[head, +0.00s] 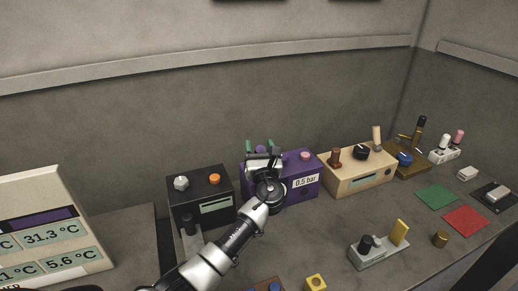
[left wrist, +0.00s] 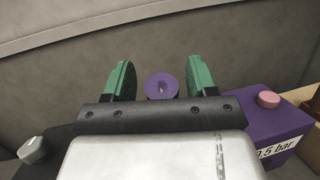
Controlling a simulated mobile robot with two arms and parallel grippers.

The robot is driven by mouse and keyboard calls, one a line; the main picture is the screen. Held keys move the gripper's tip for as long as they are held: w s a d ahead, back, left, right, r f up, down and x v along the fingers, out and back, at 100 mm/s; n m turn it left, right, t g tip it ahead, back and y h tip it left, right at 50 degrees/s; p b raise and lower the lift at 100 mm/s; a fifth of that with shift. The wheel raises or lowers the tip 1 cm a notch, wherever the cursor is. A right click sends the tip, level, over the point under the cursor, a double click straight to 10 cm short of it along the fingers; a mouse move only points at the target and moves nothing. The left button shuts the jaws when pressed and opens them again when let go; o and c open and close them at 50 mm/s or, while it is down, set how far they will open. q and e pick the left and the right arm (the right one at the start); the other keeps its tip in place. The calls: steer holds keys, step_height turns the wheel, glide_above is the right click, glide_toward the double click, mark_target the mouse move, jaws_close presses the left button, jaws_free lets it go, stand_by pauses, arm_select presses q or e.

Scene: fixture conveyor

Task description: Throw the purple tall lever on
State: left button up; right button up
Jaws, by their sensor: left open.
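The purple box (head: 308,183) with a "0.5 bar" label and a pink button stands against the back wall. My left gripper (head: 265,147) is over its left part and hides much of it. In the left wrist view, a purple round piece (left wrist: 162,88) with a small mark shows between the two green fingers, with gaps on both sides. It looks like the top end of the purple lever; its shaft and tilt are hidden. My left gripper (left wrist: 161,75) is open around it. The box also shows in the left wrist view (left wrist: 255,125). My right gripper is not in view.
A black box (head: 213,187) with a grey knob and orange button stands just left. A beige box (head: 352,178) with several controls stands just right. A grey unit (head: 375,256) with a yellow paddle is nearer. Bare table lies in front of the purple box.

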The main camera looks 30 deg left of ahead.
arm_select(q)
steer(key=s+d+r+p, duration=0.1)
steer(key=d+r+p, duration=0.4)
steer(key=d+r, duration=0.3)
steer(key=d, duration=0.3)
steer(key=shift+s+d, duration=0.15)
steer(key=shift+d, duration=0.2)
steer(key=shift+f, duration=0.1)
